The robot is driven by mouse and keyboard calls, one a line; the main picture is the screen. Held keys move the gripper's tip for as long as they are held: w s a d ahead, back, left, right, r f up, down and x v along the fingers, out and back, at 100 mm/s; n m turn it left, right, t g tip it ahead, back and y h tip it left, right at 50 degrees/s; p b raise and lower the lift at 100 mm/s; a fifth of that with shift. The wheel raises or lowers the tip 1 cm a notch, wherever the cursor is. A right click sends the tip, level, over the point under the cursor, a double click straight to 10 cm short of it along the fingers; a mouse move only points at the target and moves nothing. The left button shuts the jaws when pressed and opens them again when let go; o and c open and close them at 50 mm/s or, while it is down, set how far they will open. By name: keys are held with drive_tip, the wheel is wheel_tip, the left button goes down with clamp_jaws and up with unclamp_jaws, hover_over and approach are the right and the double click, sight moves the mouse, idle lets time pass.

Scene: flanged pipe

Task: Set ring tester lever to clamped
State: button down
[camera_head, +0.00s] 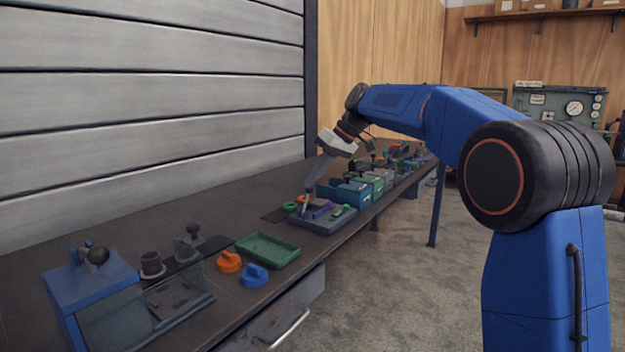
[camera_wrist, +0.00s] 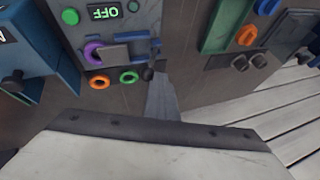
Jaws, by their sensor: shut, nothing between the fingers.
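The ring tester (camera_head: 322,222) is a grey box on the bench with a purple ring and a green display. In the wrist view the tester (camera_wrist: 118,25) shows a display (camera_wrist: 104,12) reading OFF and a purple ring (camera_wrist: 92,52) around a grey block. A small blue-grey part with a dark knob (camera_wrist: 148,74) at the tester's edge may be the lever; I cannot tell its setting. My gripper (camera_head: 305,206) is shut and empty, pointing down at the tester's left end. In the wrist view its fingertips (camera_wrist: 160,80) are beside the dark knob; contact is unclear.
Loose orange (camera_wrist: 99,82) and green (camera_wrist: 129,77) rings lie beside the tester. A teal box (camera_head: 343,192) and other devices stand behind it. A green tray (camera_head: 268,249), orange (camera_head: 229,262) and blue (camera_head: 255,275) caps and a blue fixture (camera_head: 92,285) are nearer. A slatted wall borders the bench.

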drive_tip(key=shift+d, duration=0.1)
drive_tip(key=s+d+r, duration=0.3)
drive_tip(key=d+r, duration=0.1)
drive_tip(key=r, duration=0.6)
drive_tip(key=shift+s+d+r, duration=0.15)
drive_tip(key=shift+d+r, duration=0.1)
